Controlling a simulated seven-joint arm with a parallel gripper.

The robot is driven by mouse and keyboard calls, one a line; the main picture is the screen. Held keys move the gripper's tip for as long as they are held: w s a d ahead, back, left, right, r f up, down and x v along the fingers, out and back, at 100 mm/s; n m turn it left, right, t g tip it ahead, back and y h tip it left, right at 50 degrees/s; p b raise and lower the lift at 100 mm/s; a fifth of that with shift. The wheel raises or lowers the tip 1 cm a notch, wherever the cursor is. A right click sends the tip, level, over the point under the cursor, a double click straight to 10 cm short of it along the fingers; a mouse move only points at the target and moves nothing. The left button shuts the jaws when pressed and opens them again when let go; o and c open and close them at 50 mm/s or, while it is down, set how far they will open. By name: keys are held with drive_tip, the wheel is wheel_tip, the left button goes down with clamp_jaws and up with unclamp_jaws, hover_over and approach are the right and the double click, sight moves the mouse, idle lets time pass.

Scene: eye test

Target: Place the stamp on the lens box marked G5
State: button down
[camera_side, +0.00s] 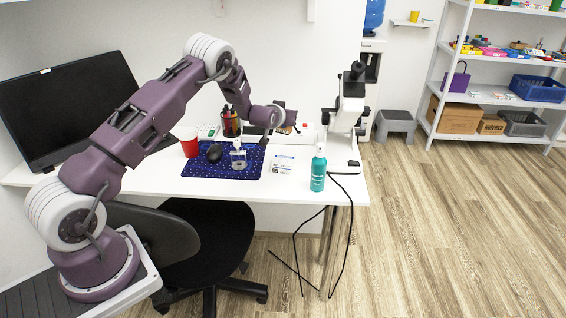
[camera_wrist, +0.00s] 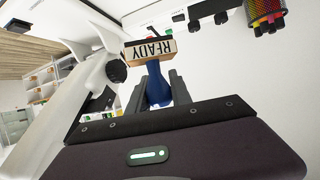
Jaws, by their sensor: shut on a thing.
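My gripper (camera_wrist: 158,90) is shut on the blue handle of a stamp (camera_wrist: 158,88). The stamp's wooden block, with a label reading READY, sticks out beyond the fingers in the wrist view. In the side view my gripper (camera_side: 281,121) is over the back part of the white desk, behind the lens box; the stamp there is small and partly hidden. The lens box (camera_side: 283,163) is white and marked G5. It lies flat on the desk, just right of the blue mat. It cannot be made out in the wrist view.
A white microscope (camera_side: 347,108) stands right of my gripper. A teal spray bottle (camera_side: 318,172) stands right of the box. A clear bottle (camera_side: 238,158) and a black mouse (camera_side: 214,153) are on the mat (camera_side: 205,182). A red cup (camera_side: 188,143) stands further left.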

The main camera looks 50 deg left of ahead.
hover_over(285, 157)
wheel_tip(285, 157, down, 12)
drive_tip(key=shift+s+d+r, duration=0.1)
drive_tip(key=shift+f, duration=0.2)
drive_tip(key=c, duration=1.2)
unclamp_jaws()
drive_tip(key=shift+o, duration=0.2)
